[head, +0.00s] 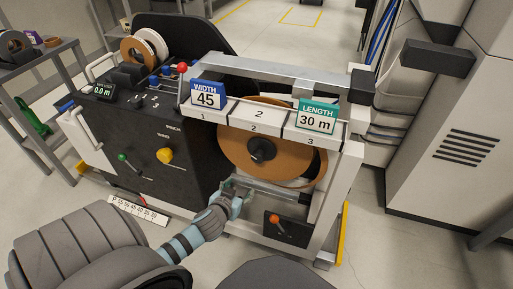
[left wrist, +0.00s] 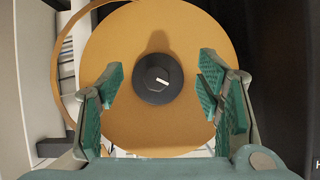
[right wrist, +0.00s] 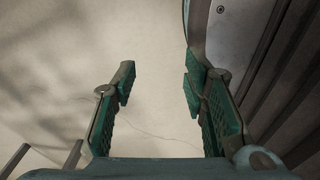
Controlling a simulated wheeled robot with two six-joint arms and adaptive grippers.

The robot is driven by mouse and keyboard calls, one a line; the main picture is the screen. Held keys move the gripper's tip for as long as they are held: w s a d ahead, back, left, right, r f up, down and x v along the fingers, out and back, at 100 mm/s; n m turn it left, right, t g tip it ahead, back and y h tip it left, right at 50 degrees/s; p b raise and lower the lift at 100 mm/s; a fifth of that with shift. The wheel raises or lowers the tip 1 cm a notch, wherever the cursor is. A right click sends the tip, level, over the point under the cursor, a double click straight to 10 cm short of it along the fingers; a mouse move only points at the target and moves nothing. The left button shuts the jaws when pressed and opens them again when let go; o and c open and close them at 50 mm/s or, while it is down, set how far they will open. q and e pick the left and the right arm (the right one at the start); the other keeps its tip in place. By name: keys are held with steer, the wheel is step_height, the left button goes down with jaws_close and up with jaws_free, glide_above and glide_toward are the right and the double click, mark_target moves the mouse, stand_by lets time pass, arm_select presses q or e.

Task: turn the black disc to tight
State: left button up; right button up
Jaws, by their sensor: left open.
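The black disc (head: 261,149) sits at the centre of a brown band roll (head: 235,143) on the machine's front. My left gripper (head: 238,194) is below the disc in the head view. In the left wrist view my left gripper (left wrist: 160,85) is open, its green pads apart on both sides of the disc, not touching it. My right gripper (right wrist: 158,88) is open and empty, over bare floor.
Above the roll are a blue WIDTH 45 sign (head: 208,95) and a green LENGTH 30 m sign (head: 317,116). A yellow knob (head: 165,156) is on the black panel left of the roll. An orange-knobbed lever (head: 276,219) is low at the right. Floor is clear beyond the machine.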

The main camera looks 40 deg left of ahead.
arm_select(q)
steer(key=t, duration=0.2)
glide_toward(257, 159)
steer(key=shift+n, duration=0.4)
steer(key=b+x, duration=0.5)
steer(key=x, duration=0.2)
steer(key=shift+b+x, duration=0.4)
steer(key=shift+x, duration=0.8)
steer(key=shift+w+a, duration=0.15)
steer(key=shift+w, duration=0.05)
arm_select(e)
steer(key=w+d+f+t, duration=0.1)
steer(key=w+f, duration=0.4)
steer(key=f, duration=0.1)
steer(key=shift+f, duration=0.2)
arm_select(q)
steer(key=shift+c, duration=0.2)
arm_select(e)
steer(key=shift+d, duration=0.1)
arm_select(q)
steer(key=c, duration=1.1)
arm_select(e)
steer(key=shift+s, duration=0.1)
